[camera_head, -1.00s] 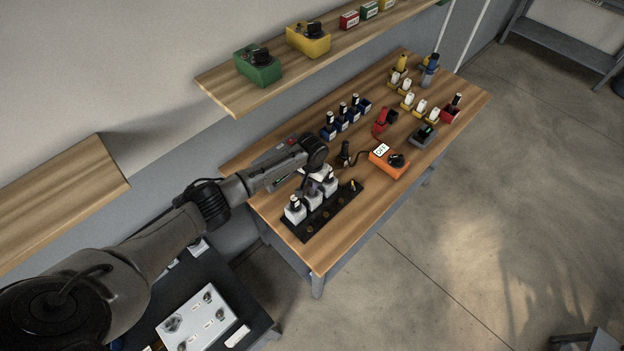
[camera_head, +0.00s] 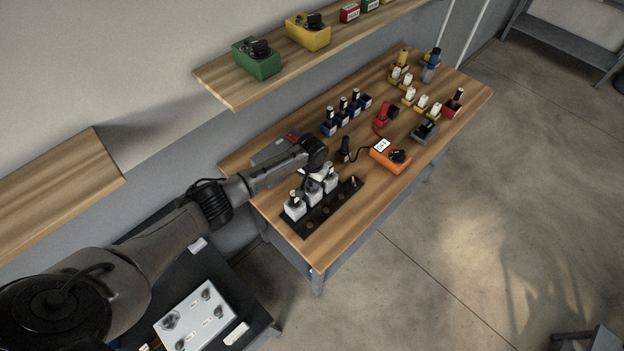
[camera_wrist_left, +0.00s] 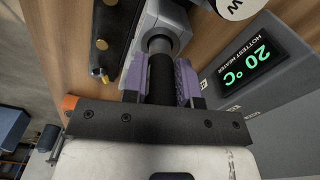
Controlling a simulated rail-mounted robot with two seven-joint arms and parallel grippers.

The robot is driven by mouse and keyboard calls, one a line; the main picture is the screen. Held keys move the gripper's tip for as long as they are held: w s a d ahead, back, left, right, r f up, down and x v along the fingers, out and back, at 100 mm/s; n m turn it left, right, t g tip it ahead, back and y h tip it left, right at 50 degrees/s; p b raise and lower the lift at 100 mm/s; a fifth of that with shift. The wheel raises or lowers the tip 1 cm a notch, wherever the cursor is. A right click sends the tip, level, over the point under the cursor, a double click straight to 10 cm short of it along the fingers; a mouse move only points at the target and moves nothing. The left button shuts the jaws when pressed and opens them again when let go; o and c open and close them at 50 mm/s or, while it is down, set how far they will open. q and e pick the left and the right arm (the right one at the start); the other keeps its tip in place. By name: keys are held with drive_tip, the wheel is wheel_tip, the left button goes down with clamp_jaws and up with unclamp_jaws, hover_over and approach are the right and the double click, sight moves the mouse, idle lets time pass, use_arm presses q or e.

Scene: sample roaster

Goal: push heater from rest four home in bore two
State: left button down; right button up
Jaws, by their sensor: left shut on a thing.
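In the left wrist view the purple-padded fingers of my left gripper (camera_wrist_left: 160,82) are shut on the black handle of a heater (camera_wrist_left: 161,76). The heater's front end meets a round metal collar on a light grey block (camera_wrist_left: 170,22); how deep it sits is hidden. In the head view my left gripper (camera_head: 316,172) is over the row of pale blocks (camera_head: 294,209) and partly hides them. The bore and rest numbers cannot be read. My right gripper is not in view.
A grey unit with a green display (camera_wrist_left: 250,72) reading 20 °C stands close beside the gripper. The table's near right edge is clear.

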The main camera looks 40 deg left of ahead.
use_arm(q)
drive_tip(key=shift+f+b, duration=0.55)
drive_tip(key=shift+f, duration=0.35)
drive_tip(key=c, duration=0.8)
unclamp_jaws()
drive_tip(key=shift+r, duration=0.5)
wheel_tip(320, 180, up, 13)
drive_tip(key=shift+f, duration=0.1)
